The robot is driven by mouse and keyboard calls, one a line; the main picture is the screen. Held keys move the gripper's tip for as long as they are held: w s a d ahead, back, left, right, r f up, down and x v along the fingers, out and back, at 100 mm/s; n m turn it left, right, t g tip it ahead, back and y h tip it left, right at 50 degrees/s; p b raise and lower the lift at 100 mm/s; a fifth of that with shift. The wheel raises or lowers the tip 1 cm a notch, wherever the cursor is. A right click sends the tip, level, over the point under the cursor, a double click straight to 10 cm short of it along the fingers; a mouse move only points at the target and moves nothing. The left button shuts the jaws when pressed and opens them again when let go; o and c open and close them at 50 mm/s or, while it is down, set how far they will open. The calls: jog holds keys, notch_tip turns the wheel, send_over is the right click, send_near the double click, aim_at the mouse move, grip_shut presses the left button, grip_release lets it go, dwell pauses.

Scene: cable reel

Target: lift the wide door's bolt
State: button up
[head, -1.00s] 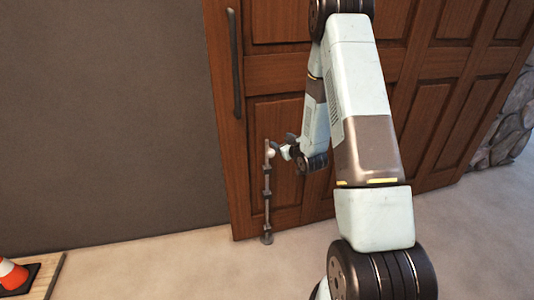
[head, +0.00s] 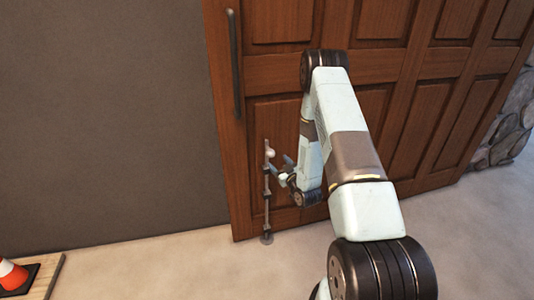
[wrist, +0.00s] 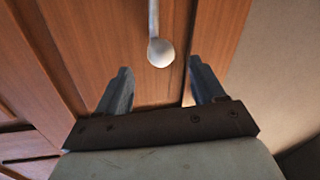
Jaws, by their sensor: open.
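The wide door (head: 290,120) is brown panelled wood, with a long dark vertical handle (head: 234,65). Its bolt (head: 266,200) is a thin grey upright rod low on the door's left part, held by dark brackets and reaching down to a floor piece (head: 267,238). A pale round knob (head: 271,153) sticks out near its top. My gripper (head: 282,170) is open and empty, just right of the bolt and a little below the knob. In the wrist view the knob (wrist: 160,52) lies beyond the fingertips, between their lines (wrist: 160,82), and appears apart from both fingers.
A grey wall (head: 100,120) stands left of the door. An orange and white cone (head: 10,274) on a dark base sits at the lower left on a wooden board (head: 48,275). A stone wall (head: 505,125) is at the right. The pale floor before the door is clear.

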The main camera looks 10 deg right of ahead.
aim_at(268, 152)
jog(key=x, duration=0.9)
jog(key=shift+w+a, duration=0.2)
jog(key=shift+w, duration=0.15)
grip_shut()
